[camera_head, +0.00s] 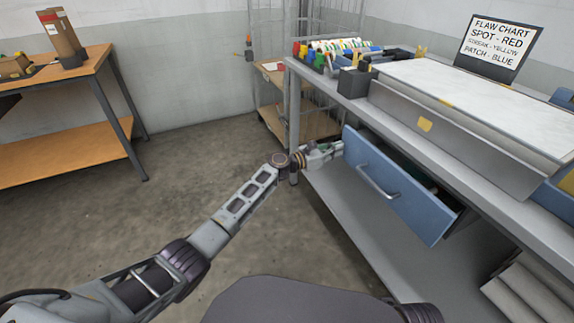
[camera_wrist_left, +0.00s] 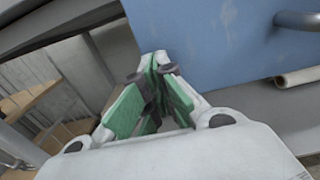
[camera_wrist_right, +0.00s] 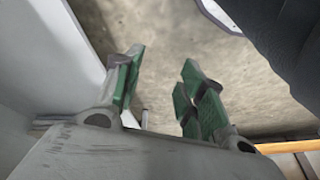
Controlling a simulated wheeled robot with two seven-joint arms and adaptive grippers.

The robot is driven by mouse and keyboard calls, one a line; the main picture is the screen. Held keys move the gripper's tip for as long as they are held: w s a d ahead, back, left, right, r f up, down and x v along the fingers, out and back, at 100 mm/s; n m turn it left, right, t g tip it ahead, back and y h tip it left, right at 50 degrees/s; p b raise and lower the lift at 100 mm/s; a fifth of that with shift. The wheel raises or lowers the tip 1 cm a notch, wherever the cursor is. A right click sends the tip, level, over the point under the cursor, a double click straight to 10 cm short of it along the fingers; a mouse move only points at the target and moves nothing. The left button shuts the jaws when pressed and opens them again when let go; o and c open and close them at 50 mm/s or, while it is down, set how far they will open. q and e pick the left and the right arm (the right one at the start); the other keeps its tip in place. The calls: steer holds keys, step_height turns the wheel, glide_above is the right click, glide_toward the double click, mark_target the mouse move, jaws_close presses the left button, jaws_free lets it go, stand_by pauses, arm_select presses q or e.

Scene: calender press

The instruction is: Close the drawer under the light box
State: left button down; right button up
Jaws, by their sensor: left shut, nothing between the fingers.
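The drawer (camera_head: 405,195) has a blue front with a grey bar handle (camera_head: 378,182) and stands pulled out below the bench top, under the light box (camera_head: 475,120). My left gripper (camera_head: 338,148) is shut and empty, its tips at the left edge of the drawer front. In the left wrist view, the shut fingertips (camera_wrist_left: 157,62) are close by the blue front (camera_wrist_left: 215,45); I cannot tell whether they touch it. The handle also shows there (camera_wrist_left: 298,20). My right gripper (camera_wrist_right: 160,75) is open and empty in the right wrist view, over floor. It is not seen in the head view.
The bench (camera_head: 340,98) carries colored bottles, a rack and a flaw chart sign (camera_head: 498,42). A lower shelf (camera_head: 350,215) runs beneath the drawer, with pale rolls (camera_head: 525,290) at the right. A wooden table (camera_head: 60,85) stands at left. The floor between is clear.

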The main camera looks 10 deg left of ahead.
mark_target(347, 145)
arm_select(q)
steer(key=x, duration=0.3)
steer(key=shift+w+d+b, duration=0.2)
steer(key=shift+d+b, duration=0.1)
steer(key=shift+b, duration=0.05)
steer(key=shift+w+d, duration=0.2)
steer(key=shift+d, duration=0.05)
steer(key=shift+r, duration=0.1)
arm_select(e)
steer(key=shift+s+r, duration=0.15)
steer(key=shift+r, duration=0.45)
arm_select(q)
steer(key=shift+r, duration=0.1)
arm_select(e)
steer(key=shift+r, duration=0.1)
